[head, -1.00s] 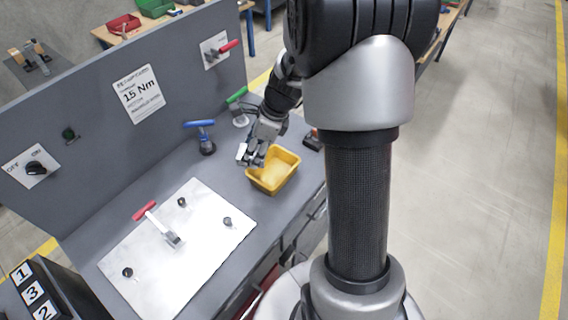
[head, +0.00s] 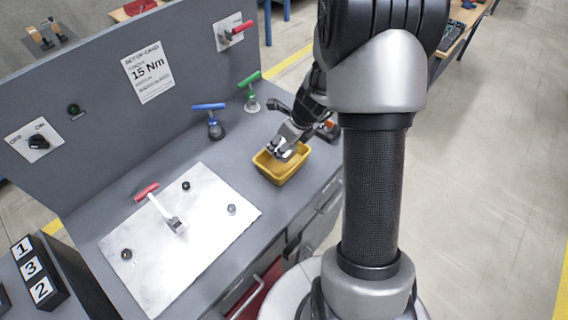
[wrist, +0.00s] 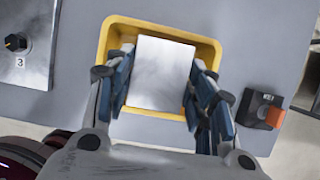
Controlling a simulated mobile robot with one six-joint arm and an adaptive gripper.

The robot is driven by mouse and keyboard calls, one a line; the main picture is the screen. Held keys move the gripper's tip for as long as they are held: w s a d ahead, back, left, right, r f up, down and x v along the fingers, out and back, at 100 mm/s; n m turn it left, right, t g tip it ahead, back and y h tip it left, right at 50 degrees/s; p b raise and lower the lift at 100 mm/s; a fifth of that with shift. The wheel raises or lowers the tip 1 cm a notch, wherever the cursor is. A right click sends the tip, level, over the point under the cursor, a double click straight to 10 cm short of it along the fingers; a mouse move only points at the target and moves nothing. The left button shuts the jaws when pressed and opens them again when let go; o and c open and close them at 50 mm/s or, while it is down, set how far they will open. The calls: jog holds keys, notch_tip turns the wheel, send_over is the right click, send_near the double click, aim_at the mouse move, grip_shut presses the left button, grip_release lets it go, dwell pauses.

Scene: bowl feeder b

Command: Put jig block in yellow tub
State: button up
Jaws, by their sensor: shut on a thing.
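The jig block (wrist: 161,74) is a pale, flat-faced metal block held between my gripper's fingers. My gripper (wrist: 160,85) is shut on it, with a finger pad on either side. The yellow tub (wrist: 117,30) lies behind the block in the wrist view, and the block and fingers overlap its opening. In the head view the yellow tub (head: 289,175) stands on the grey bench, and my gripper (head: 281,152) is over its opening. I cannot tell whether the block touches the tub floor.
A blue-handled tool (head: 211,120) and a green-handled tool (head: 251,92) stand behind the tub. A metal plate (head: 178,250) with a red-handled clamp (head: 160,205) lies to the left. A dark box with an orange part (wrist: 263,109) sits right of the tub.

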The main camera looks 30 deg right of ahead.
jog(key=shift+f+b, duration=1.6)
jog(key=shift+f, duration=1.5)
jog(key=shift+f, duration=0.2)
jog(key=o, duration=1.3)
jog(key=shift+o, duration=0.2)
jog(key=shift+r, duration=0.1)
